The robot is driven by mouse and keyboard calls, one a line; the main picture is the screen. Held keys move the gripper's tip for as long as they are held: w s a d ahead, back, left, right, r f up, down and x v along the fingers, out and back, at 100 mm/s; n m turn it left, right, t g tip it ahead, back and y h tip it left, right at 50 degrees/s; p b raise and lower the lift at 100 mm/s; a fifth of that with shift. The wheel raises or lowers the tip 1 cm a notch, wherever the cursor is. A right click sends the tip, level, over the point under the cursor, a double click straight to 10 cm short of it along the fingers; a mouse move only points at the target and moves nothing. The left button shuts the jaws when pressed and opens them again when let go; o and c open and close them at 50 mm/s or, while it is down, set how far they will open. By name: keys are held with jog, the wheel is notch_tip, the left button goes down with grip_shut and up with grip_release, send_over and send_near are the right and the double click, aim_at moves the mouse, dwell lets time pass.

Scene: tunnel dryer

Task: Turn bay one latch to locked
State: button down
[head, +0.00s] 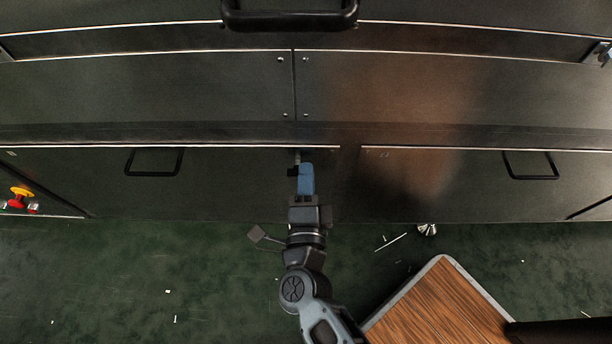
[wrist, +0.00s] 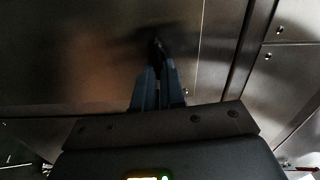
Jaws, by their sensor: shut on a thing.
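The dryer's dark metal front fills the upper head view. My gripper (head: 298,171) is at the lower row of panels, near the right edge of the left lower panel (head: 230,185). Its blue fingers are shut on a small dark latch, which is mostly hidden by them in the head view. In the wrist view the fingers (wrist: 156,80) point at the panel, with the dark latch (wrist: 156,45) at their tips. The shadow there is deep, and I cannot tell which way the latch is turned.
Black handles sit on the left (head: 154,162) and right (head: 530,165) lower panels, and a larger handle (head: 290,18) is above. A yellow and red knob (head: 20,197) is at far left. A wood-topped table (head: 440,305) stands at lower right. Small scraps lie on the green floor (head: 130,270).

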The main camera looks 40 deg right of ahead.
jog(key=shift+f+m, duration=0.15)
jog(key=shift+m, duration=0.35)
jog(key=c, duration=1.2)
grip_release()
jog(key=v, duration=0.7)
jog(key=shift+s+a+p, duration=0.25)
jog(key=shift+s+p, duration=0.1)
jog(key=shift+d, duration=0.1)
